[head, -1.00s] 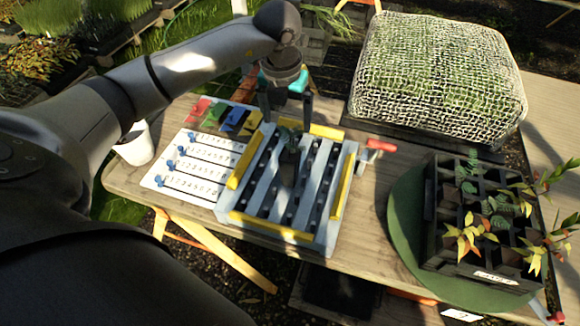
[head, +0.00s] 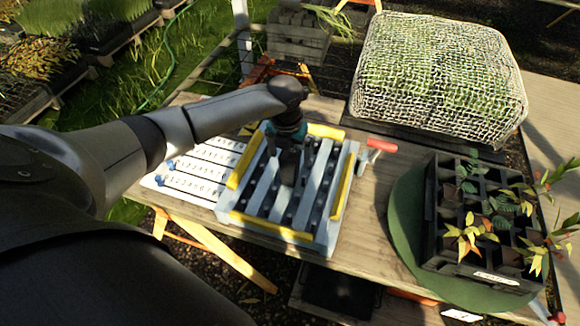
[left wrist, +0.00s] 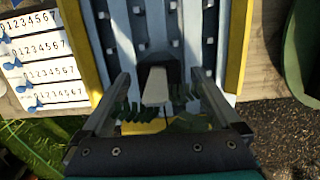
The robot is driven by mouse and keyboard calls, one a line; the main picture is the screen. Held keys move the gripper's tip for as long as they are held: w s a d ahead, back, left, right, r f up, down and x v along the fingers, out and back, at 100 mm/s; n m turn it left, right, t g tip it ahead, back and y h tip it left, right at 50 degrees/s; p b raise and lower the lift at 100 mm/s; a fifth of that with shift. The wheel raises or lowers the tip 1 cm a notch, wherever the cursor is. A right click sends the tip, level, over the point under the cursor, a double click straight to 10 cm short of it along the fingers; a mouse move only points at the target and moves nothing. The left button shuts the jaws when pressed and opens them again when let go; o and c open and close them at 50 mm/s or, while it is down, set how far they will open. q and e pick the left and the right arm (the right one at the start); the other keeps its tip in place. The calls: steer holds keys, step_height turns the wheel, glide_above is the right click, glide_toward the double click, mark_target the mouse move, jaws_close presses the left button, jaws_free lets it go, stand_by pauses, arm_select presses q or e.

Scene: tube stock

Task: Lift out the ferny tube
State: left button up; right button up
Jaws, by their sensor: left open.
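In the left wrist view, a plant with green ferny leaves (left wrist: 188,121) stands at the grey slotted rack (left wrist: 205,20), with a pale block-like piece beside the leaves. My left gripper (left wrist: 158,92) is open, its fingers on either side of the plant and apart from it. In the head view my left gripper (head: 289,172) is low over the upper middle of the rack (head: 323,246) and hides the plant. A black crate (head: 470,272) at the right holds several plants, some ferny (head: 502,204), others yellow and red. My right gripper is not in view.
Yellow bars (head: 270,227) edge the rack. A white numbered board (head: 199,180) with blue pegs lies to its left. A red-handled clamp (head: 381,144) is at its right. A net-covered block of greenery (head: 440,75) stands behind. The crate sits on a green disc (head: 403,215).

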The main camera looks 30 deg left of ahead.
arm_select(q)
steer(key=shift+w+f, duration=0.1)
steer(key=shift+f, duration=0.4)
jaws_close()
stand_by(0.5)
steer(key=shift+r, duration=0.1)
